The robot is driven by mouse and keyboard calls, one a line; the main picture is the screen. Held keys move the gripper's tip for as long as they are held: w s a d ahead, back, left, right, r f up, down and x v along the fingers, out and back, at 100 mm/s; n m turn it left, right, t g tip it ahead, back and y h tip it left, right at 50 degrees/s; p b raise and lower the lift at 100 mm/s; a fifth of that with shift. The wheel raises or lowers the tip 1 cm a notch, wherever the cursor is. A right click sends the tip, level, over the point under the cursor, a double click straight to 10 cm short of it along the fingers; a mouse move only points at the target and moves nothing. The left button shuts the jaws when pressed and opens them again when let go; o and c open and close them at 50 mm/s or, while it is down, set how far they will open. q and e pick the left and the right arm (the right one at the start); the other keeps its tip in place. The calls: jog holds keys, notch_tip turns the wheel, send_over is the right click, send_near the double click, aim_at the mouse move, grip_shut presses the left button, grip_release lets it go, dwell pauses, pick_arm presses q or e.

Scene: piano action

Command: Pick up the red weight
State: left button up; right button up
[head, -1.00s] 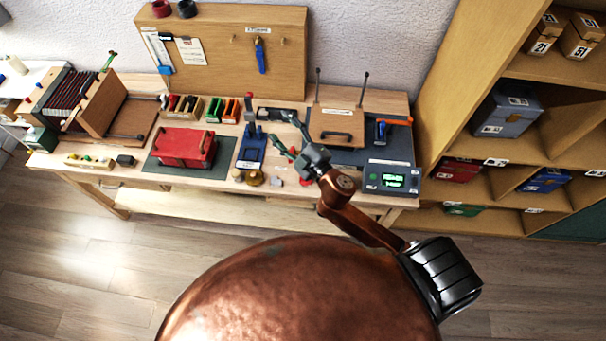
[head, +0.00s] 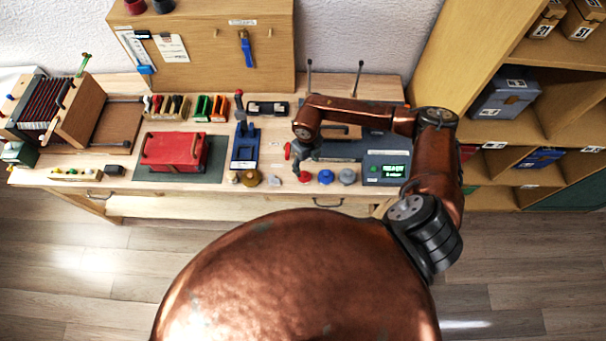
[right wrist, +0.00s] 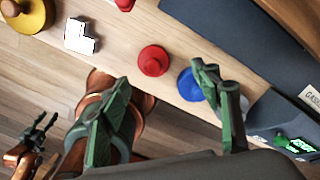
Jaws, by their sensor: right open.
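The red weight (head: 305,177) is a round piece with a knob, standing on the front part of the wooden bench. It also shows in the right wrist view (right wrist: 153,62), just beyond the space between the two green fingers. My right gripper (right wrist: 163,78) is open and empty, with one finger on each side of that space. In the head view my right gripper (head: 301,158) is small and partly hidden by its own arm, just behind the red weight. My left gripper (right wrist: 42,128) shows small at the lower left of the right wrist view; its jaw opening is unclear.
A blue weight (head: 326,177) and a grey one (head: 347,176) stand right of the red weight. A white angular piece (right wrist: 81,36) and a brass round piece (right wrist: 28,14) lie left. A display box (head: 386,169) stands at the right.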

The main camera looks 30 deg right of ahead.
aim_at(304, 173)
jog(key=shift+a+f, duration=0.15)
jog(key=shift+f, duration=0.8)
jog(key=f, duration=0.1)
jog(key=f+p, duration=0.1)
jog(key=f, duration=0.2)
jog(key=shift+s+a+f+p, duration=0.15)
jog(key=shift+a+f+p, duration=0.05)
jog(key=shift+a+p, duration=0.2)
jog(key=shift+f, duration=0.3)
jog(key=c, duration=1.5)
